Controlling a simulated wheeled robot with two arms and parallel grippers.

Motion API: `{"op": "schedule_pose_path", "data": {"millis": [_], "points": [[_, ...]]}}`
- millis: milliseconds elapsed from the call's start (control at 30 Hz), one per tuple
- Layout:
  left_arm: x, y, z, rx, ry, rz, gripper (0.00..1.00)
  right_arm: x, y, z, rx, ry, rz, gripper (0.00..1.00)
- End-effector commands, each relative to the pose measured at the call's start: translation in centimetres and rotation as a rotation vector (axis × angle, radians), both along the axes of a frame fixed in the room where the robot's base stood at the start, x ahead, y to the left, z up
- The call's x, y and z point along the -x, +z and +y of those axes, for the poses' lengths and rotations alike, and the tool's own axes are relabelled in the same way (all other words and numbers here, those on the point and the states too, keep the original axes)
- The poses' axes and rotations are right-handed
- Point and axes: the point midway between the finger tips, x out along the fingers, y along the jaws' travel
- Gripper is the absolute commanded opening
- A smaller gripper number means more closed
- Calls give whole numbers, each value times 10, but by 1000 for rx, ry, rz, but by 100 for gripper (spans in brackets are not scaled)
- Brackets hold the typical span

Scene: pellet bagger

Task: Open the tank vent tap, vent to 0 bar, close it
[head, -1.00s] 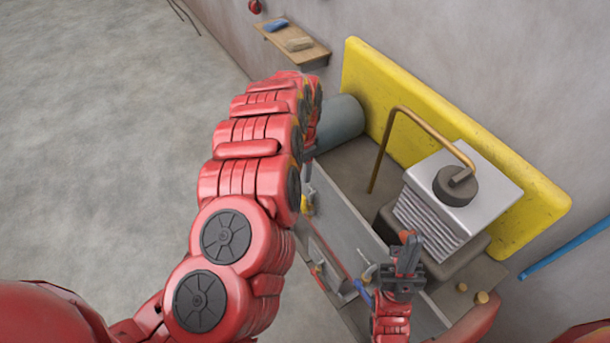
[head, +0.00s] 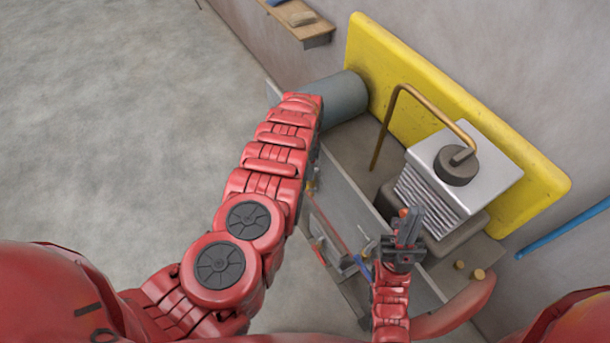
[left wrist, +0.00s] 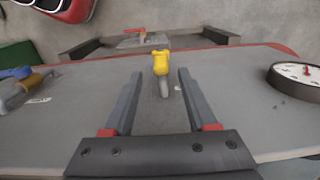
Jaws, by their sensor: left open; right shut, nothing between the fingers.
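In the left wrist view a tap with a yellow handle (left wrist: 161,63) and a grey stem stands on a grey panel. My left gripper (left wrist: 160,75) is open, with one finger on each side of the tap in the picture; I cannot tell whether they touch it. A round white gauge (left wrist: 297,79) with a red pointer hub is at the right; its reading is too small to tell. In the head view my left gripper is hidden behind my left arm. My right gripper (head: 408,228) is shut and empty, in front of the ribbed grey machine block (head: 490,180).
A blue-handled fitting (left wrist: 17,73) sits at the left of the panel. In the head view a grey cylinder (head: 340,95), a bent copper pipe (head: 397,100) and a yellow back plate (head: 375,70) stand behind. The floor at left is clear.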

Motion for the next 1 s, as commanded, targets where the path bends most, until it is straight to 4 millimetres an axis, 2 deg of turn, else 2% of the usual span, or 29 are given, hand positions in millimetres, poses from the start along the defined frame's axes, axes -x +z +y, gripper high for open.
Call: {"op": "schedule_pose_path", "data": {"millis": [100, 267, 300, 400, 800, 867, 1000], "points": [[-2, -17, 3, -4, 0, -2, 57, 0, -4, 0, 0, 0, 0, 0], [0, -33, 0, 1, -2, 1, 57, 0, -7, 0, 0, 0, 0, 0], [0, -44, 2, 0, 0, 3, 57, 0, -16, 0, 0, 0, 0, 0], [-1, -54, 1, -1, -2, -1, 57, 0, -23, 0, 0, 0, 0, 0], [-1, -59, 0, 1, -1, -1, 57, 0, -25, 0, 0, 0, 0, 0], [-1, -59, 0, 1, -1, -1, 48, 0, -25, 0, 0, 0, 0, 0], [-1, -59, 0, 1, -1, -1, 23, 0, -25, 0, 0, 0, 0, 0]]}}
